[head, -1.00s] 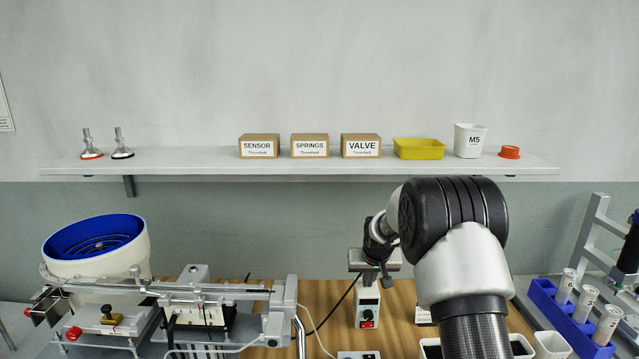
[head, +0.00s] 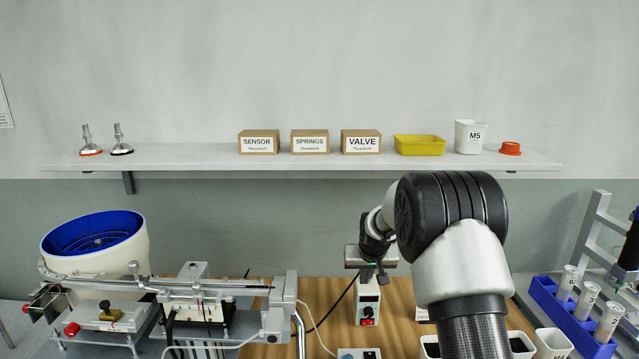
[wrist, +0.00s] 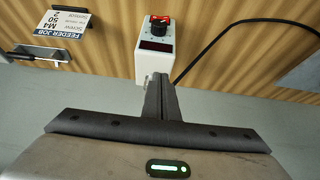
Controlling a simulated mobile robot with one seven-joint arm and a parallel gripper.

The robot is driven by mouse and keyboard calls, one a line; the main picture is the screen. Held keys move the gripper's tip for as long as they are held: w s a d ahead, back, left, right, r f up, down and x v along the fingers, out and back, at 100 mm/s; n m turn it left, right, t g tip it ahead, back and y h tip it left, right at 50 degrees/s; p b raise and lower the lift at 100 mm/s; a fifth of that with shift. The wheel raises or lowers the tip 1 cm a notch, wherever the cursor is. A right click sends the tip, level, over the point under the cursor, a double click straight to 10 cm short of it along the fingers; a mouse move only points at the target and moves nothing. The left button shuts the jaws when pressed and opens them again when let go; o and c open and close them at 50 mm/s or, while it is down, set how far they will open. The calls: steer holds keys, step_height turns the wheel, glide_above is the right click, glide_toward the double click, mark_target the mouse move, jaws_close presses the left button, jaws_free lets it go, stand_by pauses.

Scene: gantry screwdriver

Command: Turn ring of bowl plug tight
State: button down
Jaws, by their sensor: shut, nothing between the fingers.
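A black cable (wrist: 219,34) curves toward the box and passes out of sight behind my fingers. I cannot make out the plug or its ring; that end of the cable is hidden by my gripper. My gripper (wrist: 160,80) is shut and empty, with its fingertips close beside the box. In the head view my gripper (head: 371,274) appears just above the box; contact cannot be told.
A white-and-blue feeder bowl (head: 97,248) and its metal rail stand at left. A blue rack (head: 572,317) with white tubes is at right. A wall shelf (head: 210,157) holds boxes.

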step_height(320, 180, up, 6)
steer(key=p, duration=0.3)
steer(key=shift+s+f, duration=0.1)
steer(key=shift+f, duration=0.05)
